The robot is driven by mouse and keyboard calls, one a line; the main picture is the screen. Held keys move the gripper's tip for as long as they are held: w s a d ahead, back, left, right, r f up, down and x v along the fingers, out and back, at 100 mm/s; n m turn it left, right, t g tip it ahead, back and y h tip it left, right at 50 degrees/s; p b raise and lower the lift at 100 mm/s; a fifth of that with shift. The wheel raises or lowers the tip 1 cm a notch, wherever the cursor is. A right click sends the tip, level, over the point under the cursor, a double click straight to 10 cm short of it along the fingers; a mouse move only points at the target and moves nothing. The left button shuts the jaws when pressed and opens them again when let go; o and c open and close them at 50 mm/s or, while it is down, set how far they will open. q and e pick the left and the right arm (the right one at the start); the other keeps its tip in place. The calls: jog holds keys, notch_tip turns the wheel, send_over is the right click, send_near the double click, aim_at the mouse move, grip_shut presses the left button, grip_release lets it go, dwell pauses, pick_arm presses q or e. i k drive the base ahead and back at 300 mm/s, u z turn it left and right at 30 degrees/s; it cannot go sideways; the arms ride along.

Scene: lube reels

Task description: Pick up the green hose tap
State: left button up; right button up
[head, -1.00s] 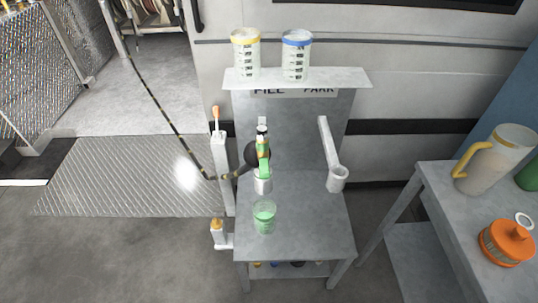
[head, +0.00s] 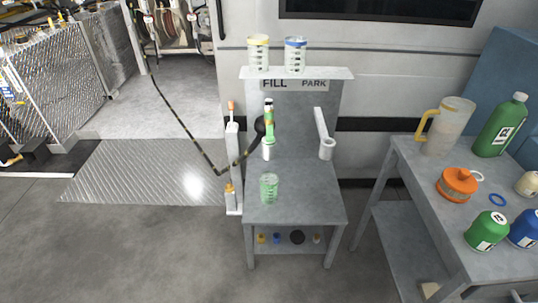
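The green hose tap (head: 269,124) stands upright at the left holder under the FILL label on the grey stand (head: 312,188). A black and yellow hose (head: 190,136) runs from it to the reels at the upper left. A round black part (head: 260,125) sits at the tap's left side. A clear measuring cup with green markings or contents (head: 269,188) stands on the stand top below the tap. Neither of my grippers is in the head view.
An empty grey holder (head: 326,148) is under the PARK label. Two measuring cups, yellow-rimmed (head: 258,54) and blue-rimmed (head: 295,55), stand on the upper shelf. The right table (head: 415,175) holds a jug (head: 446,126), an orange container (head: 457,184) and bottles. Floor in front is clear.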

aim_at(268, 110)
jog(key=u, duration=1.1)
jog(key=i, duration=0.9)
jog(key=z, duration=0.25)
